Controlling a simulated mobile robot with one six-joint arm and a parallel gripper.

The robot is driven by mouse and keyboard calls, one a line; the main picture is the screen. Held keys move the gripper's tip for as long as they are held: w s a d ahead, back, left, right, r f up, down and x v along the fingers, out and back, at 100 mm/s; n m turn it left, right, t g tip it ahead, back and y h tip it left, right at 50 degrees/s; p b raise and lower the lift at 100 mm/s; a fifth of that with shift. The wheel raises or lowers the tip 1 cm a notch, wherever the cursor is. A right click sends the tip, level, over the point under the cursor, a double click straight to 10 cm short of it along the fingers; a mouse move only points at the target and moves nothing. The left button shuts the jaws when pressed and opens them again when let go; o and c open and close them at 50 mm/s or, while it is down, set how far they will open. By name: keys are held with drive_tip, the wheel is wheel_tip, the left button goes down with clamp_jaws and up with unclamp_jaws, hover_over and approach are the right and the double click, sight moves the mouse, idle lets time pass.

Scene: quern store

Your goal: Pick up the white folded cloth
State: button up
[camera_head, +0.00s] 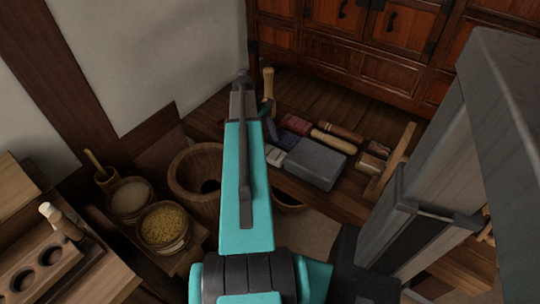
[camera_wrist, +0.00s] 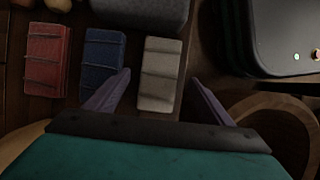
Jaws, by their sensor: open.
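The white folded cloth (camera_wrist: 160,75) lies on the dark wood surface in the wrist view, a pale bundle with darker bands across it. In the head view, part of it (camera_head: 275,156) shows just right of my arm. My gripper (camera_wrist: 160,79) is open and empty, with its two purple-grey fingers apart. In the wrist picture the fingers stand on either side of the cloth's near half. I cannot tell how high they are above it.
A blue folded cloth (camera_wrist: 102,62) and a red one (camera_wrist: 47,60) lie left of the white cloth. A grey block (camera_head: 315,162) is close behind it. A wooden tub (camera_head: 185,178) stands left of my arm. A round wooden rim (camera_wrist: 300,103) shows at right.

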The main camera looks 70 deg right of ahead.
sight(270, 151)
drive_tip(key=shift+x, duration=1.5)
drive_tip(key=c, duration=1.2)
wheel_tip(270, 151, up, 10)
drive_tip(key=p, duration=0.1)
drive_tip(key=shift+p, duration=0.4)
drive_tip(key=shift+d, duration=0.1)
